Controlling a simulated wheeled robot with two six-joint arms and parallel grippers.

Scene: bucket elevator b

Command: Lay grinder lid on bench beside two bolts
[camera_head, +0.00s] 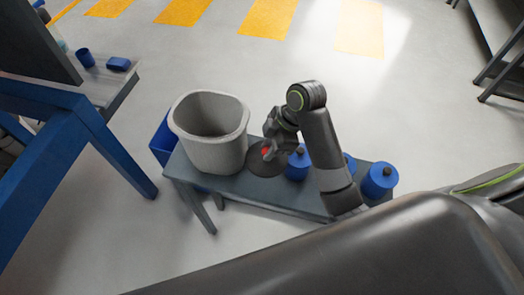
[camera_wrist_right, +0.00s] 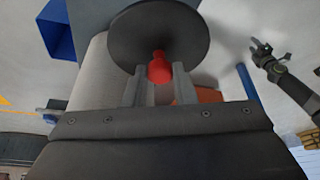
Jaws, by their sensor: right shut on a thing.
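The grinder lid is a dark round disc (camera_head: 258,167) with a red knob (camera_head: 265,152), over the bench (camera_head: 222,184) just right of the grey bucket. My right gripper (camera_head: 270,146) is shut on the red knob. In the right wrist view the knob (camera_wrist_right: 160,68) sits between the two fingers (camera_wrist_right: 159,82), with the lid (camera_wrist_right: 150,30) beyond it. I cannot tell whether the lid touches the bench. No bolts can be made out. My left gripper (camera_wrist_right: 262,50) shows small in the right wrist view, its fingers apart and empty.
A grey bucket (camera_head: 208,130) stands on the bench's left part. Blue canisters stand close right of the lid (camera_head: 297,166) and at the right end (camera_head: 379,181). A blue bin (camera_head: 161,141) is behind the bench's left end. A blue-framed table (camera_head: 90,125) stands at left.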

